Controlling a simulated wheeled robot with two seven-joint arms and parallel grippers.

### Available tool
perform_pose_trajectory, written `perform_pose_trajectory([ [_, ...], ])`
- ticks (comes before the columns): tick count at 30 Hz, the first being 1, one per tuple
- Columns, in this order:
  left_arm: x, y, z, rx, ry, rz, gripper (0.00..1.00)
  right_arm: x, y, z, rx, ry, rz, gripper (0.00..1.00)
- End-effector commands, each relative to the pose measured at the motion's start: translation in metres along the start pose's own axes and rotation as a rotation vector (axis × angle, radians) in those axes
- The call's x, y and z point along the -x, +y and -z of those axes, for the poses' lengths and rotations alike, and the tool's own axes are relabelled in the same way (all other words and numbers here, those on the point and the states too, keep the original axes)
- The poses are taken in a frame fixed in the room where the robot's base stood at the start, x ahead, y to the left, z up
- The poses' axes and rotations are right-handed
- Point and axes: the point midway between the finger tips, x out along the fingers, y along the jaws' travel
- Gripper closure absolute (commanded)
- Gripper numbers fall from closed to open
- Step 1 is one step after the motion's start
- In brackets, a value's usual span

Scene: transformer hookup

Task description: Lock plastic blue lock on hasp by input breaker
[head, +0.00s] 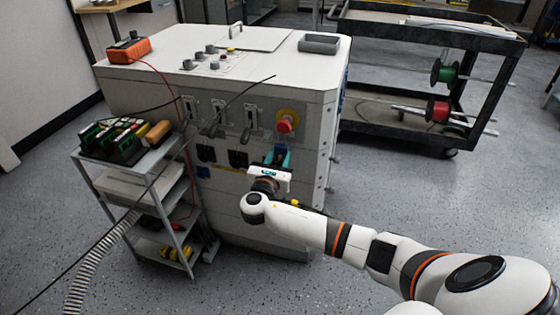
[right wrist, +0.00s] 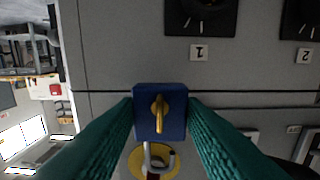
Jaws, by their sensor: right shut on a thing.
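The blue lock (right wrist: 146,123) has a brass keyhole face and a silver shackle (right wrist: 147,156). In the right wrist view my right gripper (right wrist: 160,112) is shut on its body, with one teal finger on each side. The shackle points at a yellow disc (right wrist: 171,170) with a dark red part at the frame's bottom. I cannot tell whether the shackle passes through a hasp or is closed. In the head view my right gripper (head: 277,157) is at the cabinet's front, just below the red knob on a yellow plate (head: 287,121); the lock is not clear there. My left gripper is not in view.
The grey cabinet (head: 240,75) carries several breaker handles left of the red knob. Black dials labelled 1 and 2 (right wrist: 200,15) show in the wrist view. A small cart (head: 150,160) with cables stands at left. A black shelf cart (head: 420,45) stands behind right.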

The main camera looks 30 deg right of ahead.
Motion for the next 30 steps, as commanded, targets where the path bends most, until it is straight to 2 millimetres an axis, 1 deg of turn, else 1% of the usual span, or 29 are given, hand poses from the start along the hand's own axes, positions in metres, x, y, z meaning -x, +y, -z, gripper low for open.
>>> perform_pose_trajectory([
  [3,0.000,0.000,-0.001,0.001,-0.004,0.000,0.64,0.000,-0.008,0.001,-0.001,0.001,0.000,0.92],
  [12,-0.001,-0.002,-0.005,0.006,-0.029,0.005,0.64,0.000,-0.022,0.001,0.000,0.001,-0.001,0.92],
  [18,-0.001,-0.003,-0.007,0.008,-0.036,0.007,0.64,0.000,-0.026,0.001,0.000,0.001,0.000,0.92],
  [30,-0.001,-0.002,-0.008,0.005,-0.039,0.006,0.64,0.000,-0.026,0.001,0.000,0.001,0.000,0.92],
])
